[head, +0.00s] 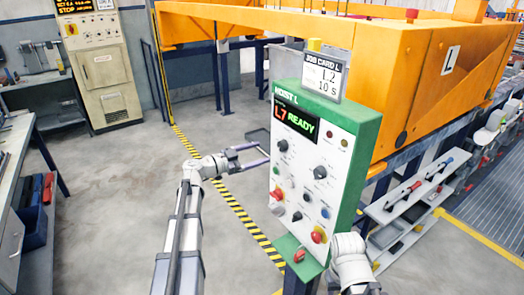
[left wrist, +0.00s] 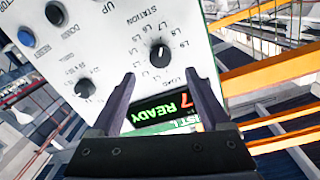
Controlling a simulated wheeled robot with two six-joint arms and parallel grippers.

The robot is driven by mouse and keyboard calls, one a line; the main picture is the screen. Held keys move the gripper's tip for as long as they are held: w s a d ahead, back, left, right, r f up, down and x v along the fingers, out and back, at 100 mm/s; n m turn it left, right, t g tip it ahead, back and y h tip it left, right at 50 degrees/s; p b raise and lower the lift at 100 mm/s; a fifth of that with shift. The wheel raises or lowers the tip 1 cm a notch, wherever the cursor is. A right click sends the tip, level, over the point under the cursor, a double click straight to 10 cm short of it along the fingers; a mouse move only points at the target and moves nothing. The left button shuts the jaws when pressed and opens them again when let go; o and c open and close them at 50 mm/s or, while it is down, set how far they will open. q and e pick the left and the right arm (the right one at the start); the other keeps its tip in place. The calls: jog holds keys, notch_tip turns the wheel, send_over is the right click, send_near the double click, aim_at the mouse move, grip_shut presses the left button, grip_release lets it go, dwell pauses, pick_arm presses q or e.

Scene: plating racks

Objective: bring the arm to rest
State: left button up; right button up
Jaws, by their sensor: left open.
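My left gripper (head: 262,154) is open and empty in the head view, just left of the hoist control panel (head: 327,180). Its two dark fingers point towards the panel. In the left wrist view the open fingers (left wrist: 159,75) show in front of the panel face (left wrist: 105,55), with nothing between them. The display (head: 295,122) reads "L7 READY". A black station knob (left wrist: 160,55) lies beyond the fingertips in the wrist view.
A job card (head: 326,74) on the panel reads "L2, 10 s". An orange hoist frame (head: 430,75) stands behind. A shelf of tools (head: 410,200) is at right, and a bench with a blue bin (head: 34,228) at left. The floor left of the striped line is clear.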

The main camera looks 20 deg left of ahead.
pick_arm(q)
jog(key=s+d+f+n+g+y, duration=0.1)
jog(key=s+d+f+g+y, duration=0.1)
jog(key=s+d+f+g, duration=0.65)
jog(key=s+d+f+n+g+y, duration=0.15)
jog(key=s+d+f, duration=0.45)
jog(key=d, duration=0.8)
jog(key=s+f+n+g+y, duration=0.1)
jog(key=s+f+n+y, duration=0.1)
jog(key=s, duration=0.6)
jog(key=s+f+n+g+y, duration=0.2)
jog(key=s+f+n+y, duration=0.1)
jog(key=s+y, duration=0.4)
jog(key=shift+s+a+f+n+g, duration=0.15)
jog(key=shift+s+f+n+g, duration=0.2)
jog(key=shift+f, duration=0.45)
grip_shut()
dwell(0.5)
